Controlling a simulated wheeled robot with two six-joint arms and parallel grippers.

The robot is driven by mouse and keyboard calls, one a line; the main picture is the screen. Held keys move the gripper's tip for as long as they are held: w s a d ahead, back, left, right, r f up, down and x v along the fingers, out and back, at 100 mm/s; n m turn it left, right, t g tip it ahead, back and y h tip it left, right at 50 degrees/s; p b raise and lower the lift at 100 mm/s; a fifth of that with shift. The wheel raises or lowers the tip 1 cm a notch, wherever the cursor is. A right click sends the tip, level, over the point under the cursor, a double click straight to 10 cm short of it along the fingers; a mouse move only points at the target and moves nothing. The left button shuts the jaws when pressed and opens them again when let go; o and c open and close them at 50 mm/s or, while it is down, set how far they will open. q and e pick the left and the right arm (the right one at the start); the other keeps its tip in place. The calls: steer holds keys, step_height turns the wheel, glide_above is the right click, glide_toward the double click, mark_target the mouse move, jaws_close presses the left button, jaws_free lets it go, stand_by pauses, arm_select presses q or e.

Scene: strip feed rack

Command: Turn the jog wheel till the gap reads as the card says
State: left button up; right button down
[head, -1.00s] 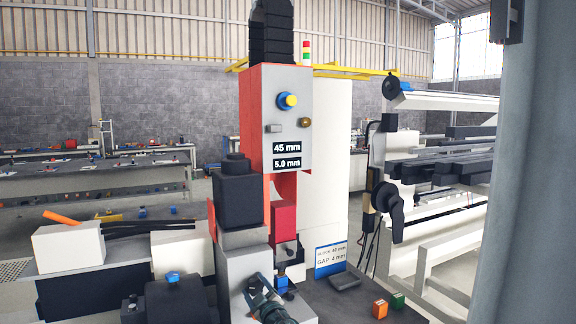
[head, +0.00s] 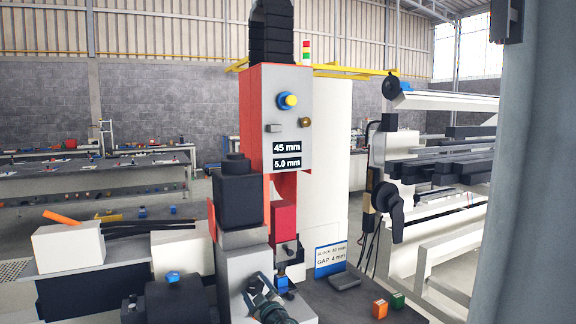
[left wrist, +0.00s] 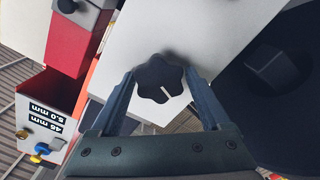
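The jog wheel (left wrist: 160,79) is a dark lobed knob with a white mark, on a pale machine face in the left wrist view. My left gripper (left wrist: 161,76) has one finger on each side of it, seemingly touching its rim. In the head view my left gripper (head: 257,289) is low in the middle and the wheel is hidden. The readout (head: 287,156) on the red and grey post shows 45 mm above 5.0 mm; it is upside down in the left wrist view (left wrist: 46,118). The white and blue card (head: 330,259) reads block 40 mm, gap 4 mm. My right gripper is out of view.
A dark motor-like block (head: 238,197) stands beside the red post (head: 254,120). An orange block (head: 380,308) and a green block (head: 397,300) lie on the dark bench top, near a grey tray-like piece (head: 344,281). A white machine with dark bars (head: 450,170) stands at right.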

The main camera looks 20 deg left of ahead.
arm_select(q)
steer(key=shift+v, duration=3)
steer(key=o, duration=0.3)
steer(key=v, duration=0.6)
